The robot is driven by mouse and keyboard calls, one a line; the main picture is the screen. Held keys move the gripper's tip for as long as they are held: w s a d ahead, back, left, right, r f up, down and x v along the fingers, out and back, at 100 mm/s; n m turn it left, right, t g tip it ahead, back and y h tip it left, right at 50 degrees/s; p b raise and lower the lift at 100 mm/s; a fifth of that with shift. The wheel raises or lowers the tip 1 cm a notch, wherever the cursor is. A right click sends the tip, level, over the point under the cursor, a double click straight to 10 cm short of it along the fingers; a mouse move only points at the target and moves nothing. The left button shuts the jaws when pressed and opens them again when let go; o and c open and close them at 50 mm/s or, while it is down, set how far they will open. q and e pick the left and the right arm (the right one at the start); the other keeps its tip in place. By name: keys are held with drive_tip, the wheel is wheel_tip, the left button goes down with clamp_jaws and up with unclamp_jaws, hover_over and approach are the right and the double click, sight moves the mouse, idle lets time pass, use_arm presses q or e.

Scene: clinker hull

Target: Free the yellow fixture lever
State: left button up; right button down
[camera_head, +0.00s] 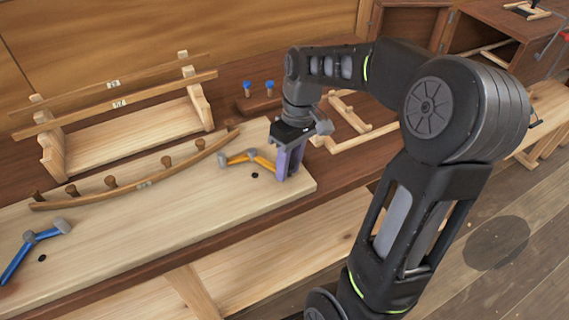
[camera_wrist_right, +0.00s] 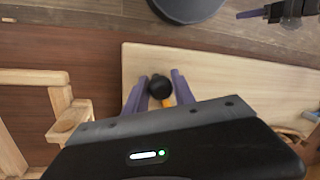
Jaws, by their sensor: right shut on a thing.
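The yellow fixture lever (camera_head: 264,161) is on the pale board (camera_head: 110,246), near the board's right end. It has grey parts at its left end and middle. My right gripper (camera_head: 288,162) stands over its right end, with purple fingers pointing down. In the right wrist view the fingers (camera_wrist_right: 159,90) are on either side of a black knob (camera_wrist_right: 160,86), with a bit of yellow beneath it. They are shut on the lever. My left gripper (camera_wrist_right: 255,13) shows small at the top right of the wrist view; its opening is unclear.
A curved plank (camera_head: 140,184) with several wooden pegs lies on the board. A blue lever (camera_head: 19,256) is at the left. Behind stands a wooden rack (camera_head: 130,128) holding long strips. Two blue-topped pegs (camera_head: 269,87) stand on a block behind the gripper.

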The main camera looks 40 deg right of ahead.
drive_tip(key=shift+w+d+n+p, duration=0.15)
drive_tip(key=shift+w+d+n, duration=0.1)
drive_tip(key=shift+d+n, duration=0.4)
drive_tip(key=shift+w+d+n+p, duration=0.2)
drive_tip(key=shift+d+n, duration=0.35)
drive_tip(key=shift+n, duration=0.2)
drive_tip(key=c, duration=1.1)
unclamp_jaws()
drive_tip(key=shift+o, duration=0.2)
drive_tip(key=shift+w+d+r, duration=0.1)
drive_tip(key=shift+d+r, duration=0.05)
drive_tip(key=shift+r, duration=0.4)
wheel_tip(320, 180, up, 7)
drive_tip(key=d+p, duration=0.1)
drive_tip(key=shift+w+f, duration=0.2)
drive_tip(key=shift+d, duration=0.1)
